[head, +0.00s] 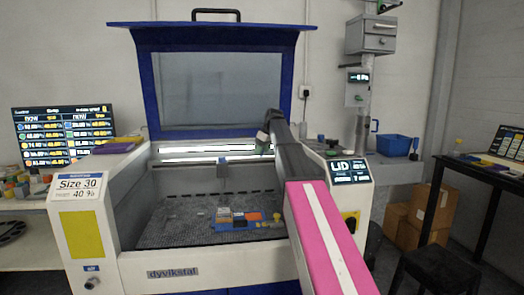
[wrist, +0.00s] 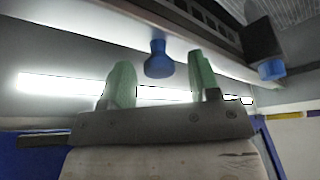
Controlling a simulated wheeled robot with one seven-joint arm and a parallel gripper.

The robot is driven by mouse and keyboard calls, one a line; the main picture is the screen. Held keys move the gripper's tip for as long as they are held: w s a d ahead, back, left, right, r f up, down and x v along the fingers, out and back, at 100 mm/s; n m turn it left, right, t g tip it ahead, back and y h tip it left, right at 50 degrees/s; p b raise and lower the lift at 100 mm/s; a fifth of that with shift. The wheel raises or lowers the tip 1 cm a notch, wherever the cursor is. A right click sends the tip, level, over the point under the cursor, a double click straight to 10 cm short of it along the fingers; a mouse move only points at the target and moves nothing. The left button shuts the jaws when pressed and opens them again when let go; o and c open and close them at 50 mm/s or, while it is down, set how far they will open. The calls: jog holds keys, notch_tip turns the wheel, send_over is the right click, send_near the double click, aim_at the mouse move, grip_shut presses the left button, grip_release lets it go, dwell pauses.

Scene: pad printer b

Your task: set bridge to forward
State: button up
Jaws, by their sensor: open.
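The bridge (head: 190,162) is a grey beam across the inside of the open machine, with a carriage (head: 222,166) hanging from it. In the wrist view the beam (wrist: 205,38) runs diagonally across the top. A blue knob (wrist: 158,60) hangs from its underside and shows between the green fingertips, with a gap on each side. My gripper (head: 264,143) is open at the right part of the bridge, and its fingers also show in the wrist view (wrist: 160,72). Whether the knob is fully between the fingers in depth is unclear. My arm hides the bridge's right end.
The blue-framed lid (head: 220,90) stands open behind the bridge. Small coloured parts (head: 238,217) sit on the bed (head: 165,232) below. A dark block with a blue end (wrist: 271,70) is right of the fingers. The machine's side walls flank the bay.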

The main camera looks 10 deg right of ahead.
jog(key=shift+c, duration=0.3)
grip_shut()
jog(key=shift+s, duration=0.15)
jog(key=s, duration=1.8)
jog(key=shift+s, duration=0.15)
jog(key=shift+o, duration=0.3)
grip_release()
jog(key=v, duration=1)
jog(key=shift+r, duration=0.4)
